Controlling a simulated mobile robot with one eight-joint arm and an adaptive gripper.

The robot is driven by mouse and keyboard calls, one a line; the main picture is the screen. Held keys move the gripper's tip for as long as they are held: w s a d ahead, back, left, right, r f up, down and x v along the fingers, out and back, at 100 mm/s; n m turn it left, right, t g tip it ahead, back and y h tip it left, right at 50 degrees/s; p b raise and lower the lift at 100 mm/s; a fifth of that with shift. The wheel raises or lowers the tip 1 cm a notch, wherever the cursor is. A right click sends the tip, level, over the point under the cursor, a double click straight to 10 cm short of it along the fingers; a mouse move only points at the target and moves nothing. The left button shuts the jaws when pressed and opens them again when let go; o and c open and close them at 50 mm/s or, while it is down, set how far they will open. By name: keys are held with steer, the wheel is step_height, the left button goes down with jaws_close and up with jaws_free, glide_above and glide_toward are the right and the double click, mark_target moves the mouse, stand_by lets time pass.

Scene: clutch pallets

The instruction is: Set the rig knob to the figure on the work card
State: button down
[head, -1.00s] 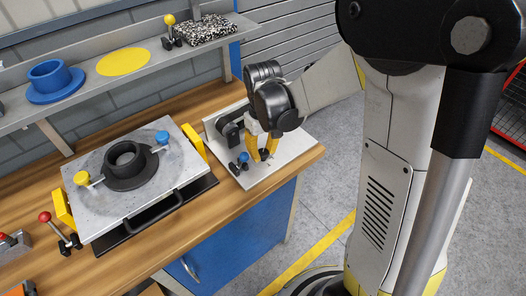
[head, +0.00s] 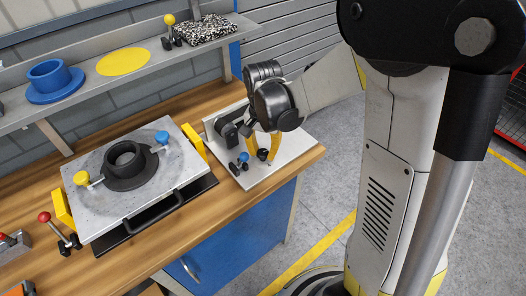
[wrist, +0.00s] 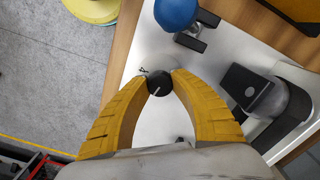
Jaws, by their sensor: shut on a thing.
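The rig knob (wrist: 160,84) is a small round black knob with a pale pointer line, on a white plate (wrist: 220,50). In the wrist view my gripper (wrist: 160,82) has its two yellow fingertips on either side of the knob, shut on it. The pointer line runs toward the lower left of that view. A small dark mark shows on the plate beside the knob. In the head view the knob (head: 263,154) sits between my yellow fingers (head: 262,150). I cannot make out a work card or its figure.
A blue-ball lever (head: 243,158) stands close by the knob, and a dark grey rig part (head: 228,132) behind it. To the left, a light plate (head: 98,214) carries a black ring with yellow and blue handles. A shelf (head: 110,48) runs above.

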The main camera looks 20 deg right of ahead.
mark_target(263, 152)
steer(key=shift+m, duration=1.5)
steer(key=c, duration=1)
jaws_free()
steer(key=shift+r, duration=0.1)
step_height(263, 152, up, 12)
steer(key=shift+f, duration=0.1)
